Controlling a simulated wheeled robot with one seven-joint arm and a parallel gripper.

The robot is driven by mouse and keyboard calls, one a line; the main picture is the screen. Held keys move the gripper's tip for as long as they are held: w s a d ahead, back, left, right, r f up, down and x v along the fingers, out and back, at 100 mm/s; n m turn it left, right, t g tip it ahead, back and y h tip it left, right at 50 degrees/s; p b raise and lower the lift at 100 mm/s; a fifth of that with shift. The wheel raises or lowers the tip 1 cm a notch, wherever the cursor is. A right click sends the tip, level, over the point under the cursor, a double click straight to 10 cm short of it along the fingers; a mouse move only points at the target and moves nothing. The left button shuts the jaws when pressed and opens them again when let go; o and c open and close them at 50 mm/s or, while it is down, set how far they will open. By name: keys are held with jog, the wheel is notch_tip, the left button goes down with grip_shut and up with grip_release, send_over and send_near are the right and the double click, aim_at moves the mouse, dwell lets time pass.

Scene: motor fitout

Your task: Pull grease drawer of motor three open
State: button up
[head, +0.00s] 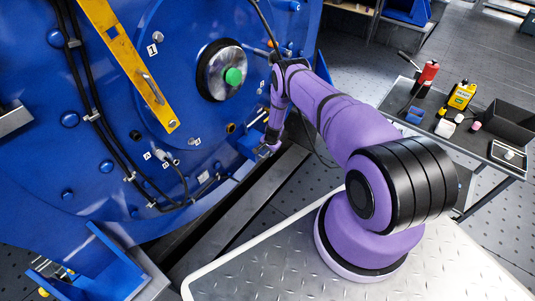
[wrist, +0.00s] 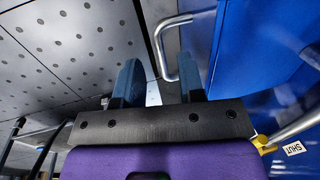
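The big blue motor (head: 100,190) fills the left of the head view. My gripper (head: 268,146) is low beside its right side, small and partly hidden by my own arm. In the wrist view my gripper (wrist: 160,62) has its two dark fingers spread apart, holding nothing. A bent metal handle (wrist: 158,42) on a blue face (wrist: 240,50) shows between and beyond the fingertips; I cannot tell whether it touches them. This looks like the drawer's handle, but no drawer label is readable. Whether the drawer is open or shut is not clear.
A metal lever (wrist: 295,128) with a yellow part (wrist: 262,144) and a label reading SHUT (wrist: 293,148) is at the lower right of the wrist view. A yellow bar (head: 130,65) and green-capped hub (head: 233,76) are on the motor. A cart (head: 480,150) holds bottles at right.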

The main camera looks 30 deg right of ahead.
jog(key=shift+w+a+f, duration=0.1)
jog(key=shift+w+f, duration=0.05)
jog(key=shift+f, duration=0.45)
jog(key=shift+w+f, duration=0.1)
jog(key=shift+f, duration=0.5)
grip_shut()
